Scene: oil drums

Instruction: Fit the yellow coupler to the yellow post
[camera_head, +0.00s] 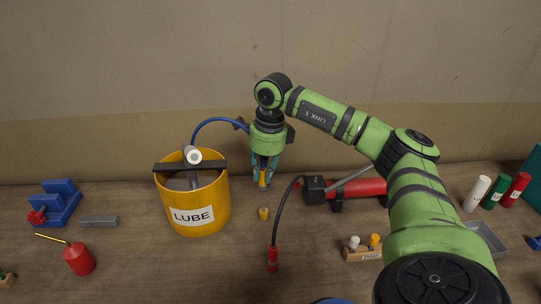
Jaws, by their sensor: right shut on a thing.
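My right gripper (263,177) points down above the back middle of the bench, shut on a slim yellow coupler (263,182). The fingers hide much of the coupler. A short yellow fitting (263,213) stands on the bench just below and in front, apart from the coupler. A wooden block (362,255) at right holds a white-topped and a yellow-topped post (374,240). I cannot tell which yellow piece is the post meant. My left gripper is not in view.
A black hose (280,212) with a red end (272,258) runs from a red cylinder device (355,188). A blue vise (57,200), grey bar (98,221) and red oil can (79,259) are at left. Bottles (477,193) and a grey tray (487,237) are at right.

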